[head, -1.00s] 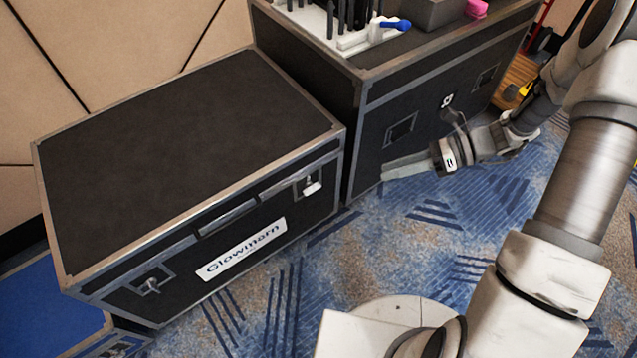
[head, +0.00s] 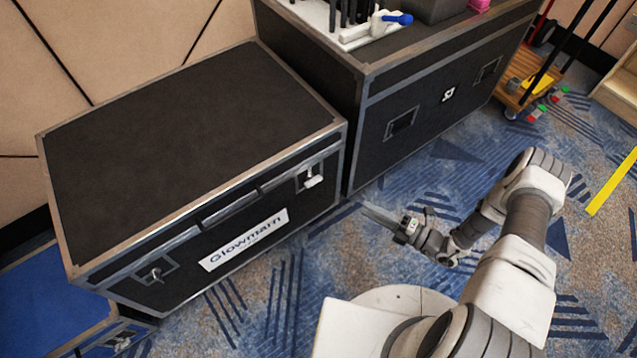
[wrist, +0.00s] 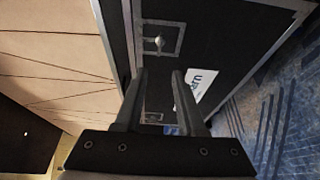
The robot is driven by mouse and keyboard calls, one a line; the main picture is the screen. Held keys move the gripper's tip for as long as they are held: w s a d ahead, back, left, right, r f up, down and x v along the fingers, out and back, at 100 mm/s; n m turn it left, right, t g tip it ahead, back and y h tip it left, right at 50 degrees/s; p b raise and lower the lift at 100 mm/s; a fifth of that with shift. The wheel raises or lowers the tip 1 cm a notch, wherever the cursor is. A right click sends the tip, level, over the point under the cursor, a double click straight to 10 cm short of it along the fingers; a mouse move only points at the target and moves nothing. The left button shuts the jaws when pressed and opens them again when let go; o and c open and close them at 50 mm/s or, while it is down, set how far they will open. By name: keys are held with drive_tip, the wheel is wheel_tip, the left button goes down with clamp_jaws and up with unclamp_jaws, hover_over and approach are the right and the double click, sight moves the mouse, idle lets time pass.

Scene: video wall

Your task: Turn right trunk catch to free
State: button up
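The black trunk (head: 190,130) with metal edges and a "Glowmarn" label stands at the left in the head view. Its right catch (head: 313,181) is a pale tab on a small plate near the front's right end; it appears to be the upper catch (wrist: 158,42) in the wrist view. The left catch (head: 155,274) sits near the front's other end. My gripper (head: 380,213) is over the carpet, right of and apart from the right catch. In the wrist view my gripper (wrist: 160,75) has its two fingers spread with nothing between them.
A taller black case (head: 440,100) with things on top stands right beside the trunk. A blue-topped case (head: 45,305) is at lower left. A wooden cart (head: 530,85) is at the back right. Patterned carpet (head: 300,290) in front of the trunk is free.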

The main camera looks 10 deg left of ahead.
sight(313, 181)
drive_tip(key=b+x, duration=0.3)
drive_tip(key=x, duration=1.4)
drive_tip(key=shift+c, duration=0.3)
clamp_jaws()
